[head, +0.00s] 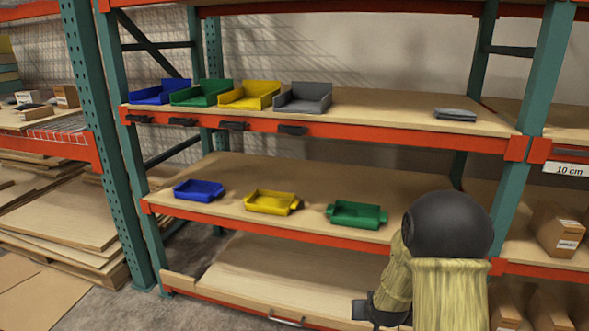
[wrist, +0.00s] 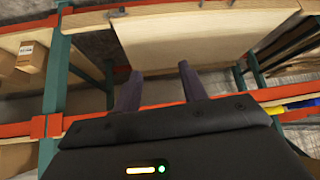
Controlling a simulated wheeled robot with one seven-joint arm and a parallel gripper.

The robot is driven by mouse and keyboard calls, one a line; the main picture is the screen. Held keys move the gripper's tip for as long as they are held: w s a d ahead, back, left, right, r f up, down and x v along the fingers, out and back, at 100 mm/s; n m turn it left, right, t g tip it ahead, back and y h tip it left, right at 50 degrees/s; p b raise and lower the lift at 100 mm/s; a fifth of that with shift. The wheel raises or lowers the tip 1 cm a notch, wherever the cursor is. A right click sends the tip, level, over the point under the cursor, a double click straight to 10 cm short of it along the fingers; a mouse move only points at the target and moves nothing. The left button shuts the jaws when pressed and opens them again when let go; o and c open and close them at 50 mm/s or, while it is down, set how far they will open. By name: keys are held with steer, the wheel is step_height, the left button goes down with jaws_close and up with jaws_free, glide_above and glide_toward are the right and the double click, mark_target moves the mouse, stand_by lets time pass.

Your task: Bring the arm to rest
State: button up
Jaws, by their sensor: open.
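My arm rises at the lower right of the head view, a dark rounded joint above pale yellow sleeves, in front of the rack. A dark part low beside the sleeve seems to be the wrist end; its fingers cannot be made out there. In the wrist view my gripper (wrist: 160,88) shows two dark fingers spread apart with nothing between them. A wooden shelf board and an orange beam lie beyond the fingertips. A lit bar and a green light show on the gripper's body.
The upper shelf (head: 400,113) holds blue, green, yellow and grey open bins (head: 303,97) and a flat grey item (head: 455,115). The middle shelf holds blue (head: 198,190), yellow (head: 271,202) and green trays (head: 357,214). A teal post (head: 530,120) and cardboard boxes (head: 558,229) stand right, near my arm.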

steer(key=s+a+r+g+p, duration=0.2)
steer(key=s+r, duration=0.5)
steer(key=s, duration=0.3)
steer(key=s+a+r+g+p, duration=0.1)
steer(key=s+a+r+g, duration=0.2)
steer(key=s+r, duration=0.55)
steer(key=w+d+p+v, duration=0.1)
steer(key=w+p+v, duration=0.1)
steer(key=p+v, duration=1.5)
steer(key=w+r+p+v, duration=0.1)
steer(key=w+p+v, duration=0.2)
steer(key=p+v, duration=1.5)
steer(key=d+p, duration=0.1)
steer(key=p, duration=0.2)
steer(key=shift+d+r+n+y, duration=0.15)
steer(key=shift+n+y, duration=0.15)
steer(key=shift+n, duration=0.1)
steer(key=shift+c, duration=0.2)
steer(key=shift+c, duration=0.7)
